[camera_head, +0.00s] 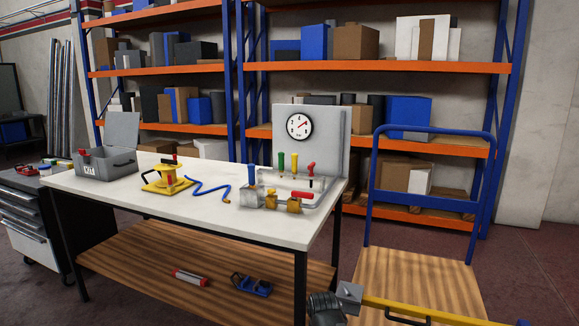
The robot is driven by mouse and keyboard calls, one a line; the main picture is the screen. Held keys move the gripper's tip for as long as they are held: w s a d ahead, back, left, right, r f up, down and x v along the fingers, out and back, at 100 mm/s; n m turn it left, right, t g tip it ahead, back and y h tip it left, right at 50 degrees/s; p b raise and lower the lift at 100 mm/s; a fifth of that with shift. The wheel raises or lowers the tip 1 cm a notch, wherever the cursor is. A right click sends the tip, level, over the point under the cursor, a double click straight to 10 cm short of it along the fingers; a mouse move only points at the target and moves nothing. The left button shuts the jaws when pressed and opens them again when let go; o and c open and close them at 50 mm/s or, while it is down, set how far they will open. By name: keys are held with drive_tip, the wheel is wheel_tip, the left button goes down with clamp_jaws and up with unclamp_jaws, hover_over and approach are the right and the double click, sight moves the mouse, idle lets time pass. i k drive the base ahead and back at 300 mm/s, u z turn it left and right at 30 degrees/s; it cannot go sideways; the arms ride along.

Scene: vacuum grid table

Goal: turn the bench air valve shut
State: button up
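The air assembly stands on the right end of the white bench (140,199). It has silver pipework (320,199) with brass-coloured fittings (294,206). A red lever (302,195) lies roughly level, seemingly along the pipe; I take it for the valve handle, but its exact setting is too small to tell. A round gauge (299,125) with a red needle sits on a grey panel (336,140) behind. My gripper is not recognisable in view.
A yellow device (169,179), a blue hose (211,187) and an open grey case (106,163) are on the bench. A blue-railed cart (414,271) stands at right, with a yellow bar (422,310) and grey head in front. Shelving (460,68) stands behind.

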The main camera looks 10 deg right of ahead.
sight(295, 194)
drive_tip(key=u, duration=0.8)
drive_tip(key=k, duration=1.05)
drive_tip(key=z, duration=0.65)
drive_tip(key=i, duration=1)
drive_tip(key=z, duration=0.05)
